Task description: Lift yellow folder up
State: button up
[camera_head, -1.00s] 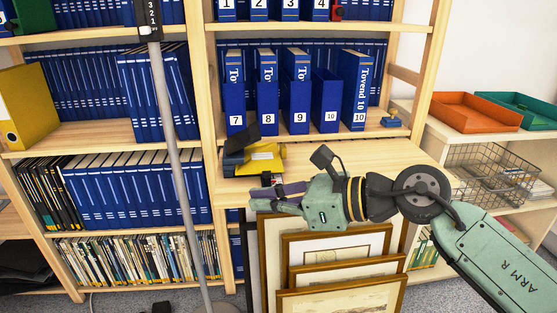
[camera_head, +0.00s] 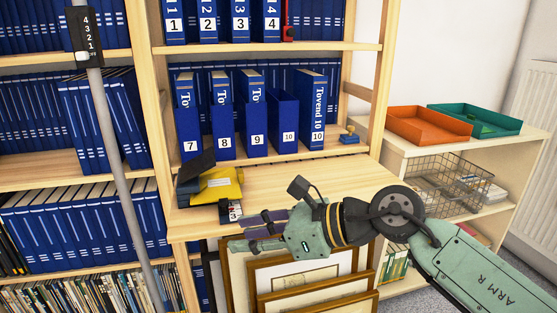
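A yellow folder-like item (camera_head: 220,184) with a pale label lies on the wooden desk board of the middle shelf unit, at its left end. A dark grey object (camera_head: 196,167) rests against its left upper side. My gripper (camera_head: 247,231) points left, to the lower right of the yellow item and apart from it in the picture. Its dark purplish fingers are spread, with nothing seen between them. How far it is from the board in depth is hard to tell.
A small dark object (camera_head: 230,210) with a white label sits at the board's front edge near my fingers. Framed prints (camera_head: 310,275) lean below. A grey pole (camera_head: 122,170) stands left. Blue binders (camera_head: 255,115) fill shelves behind. The board's right part is clear.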

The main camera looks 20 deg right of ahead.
aim_at(215, 185)
jog(key=i+l+u, duration=0.1)
jog(key=i+l, duration=0.2)
jog(key=i+l+u, duration=0.1)
jog(key=i+l, duration=0.2)
jog(key=l, duration=0.2)
jog(key=i+l+u, duration=0.1)
jog(key=l+u, duration=0.15)
jog(key=l, duration=0.3)
jog(key=i+l+u, duration=0.2)
jog(key=l, duration=0.3)
jog(key=k+l+u, duration=0.1)
jog(key=l+u, duration=0.15)
jog(key=l, duration=0.15)
jog(key=k+l+u, duration=0.2)
jog(key=l, duration=0.15)
